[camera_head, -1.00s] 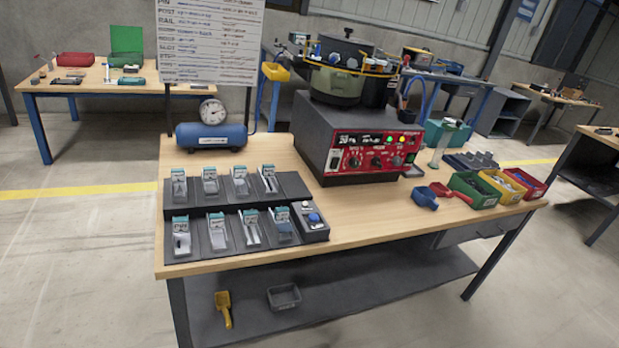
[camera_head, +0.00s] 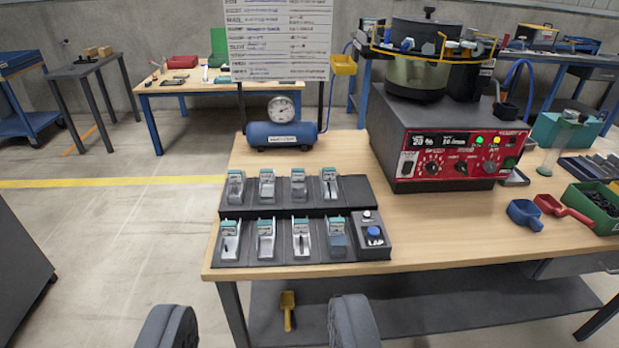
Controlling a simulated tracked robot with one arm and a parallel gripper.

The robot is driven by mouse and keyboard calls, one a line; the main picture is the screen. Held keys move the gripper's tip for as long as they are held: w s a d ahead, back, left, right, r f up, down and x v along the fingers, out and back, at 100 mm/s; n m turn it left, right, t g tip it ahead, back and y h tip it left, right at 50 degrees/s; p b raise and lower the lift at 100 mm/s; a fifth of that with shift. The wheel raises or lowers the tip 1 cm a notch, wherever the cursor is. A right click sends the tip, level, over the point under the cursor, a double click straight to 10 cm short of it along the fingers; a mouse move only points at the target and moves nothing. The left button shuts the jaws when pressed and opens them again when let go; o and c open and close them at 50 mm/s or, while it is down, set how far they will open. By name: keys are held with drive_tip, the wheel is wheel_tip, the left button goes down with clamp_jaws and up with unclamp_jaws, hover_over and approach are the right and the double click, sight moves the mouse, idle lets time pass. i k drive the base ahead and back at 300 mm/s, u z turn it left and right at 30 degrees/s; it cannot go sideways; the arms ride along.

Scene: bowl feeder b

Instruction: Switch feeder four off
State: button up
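The bowl feeder (camera_head: 418,75) sits on a dark grey base (camera_head: 388,128) on the workbench. Two stepped rows of teal-topped units (camera_head: 267,185) stand on a dark rack (camera_head: 352,190) at the bench's left. I cannot read which thing is feeder four. My gripper (camera_head: 258,318) shows as two dark fingers at the bottom edge, wide apart and empty, in front of the bench.
A small box with a blue button (camera_head: 374,232) ends the rack's front row. A blue air tank (camera_head: 282,135) with a gauge stands behind. Blue and red scoops (camera_head: 525,213) and a green bin (camera_head: 598,203) lie at right. A lower shelf (camera_head: 420,310) holds a yellow scoop (camera_head: 288,308).

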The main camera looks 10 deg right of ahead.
sight(408, 165)
drive_tip(key=z, duration=0.1)
drive_tip(key=i, duration=1)
drive_tip(key=u, duration=0.05)
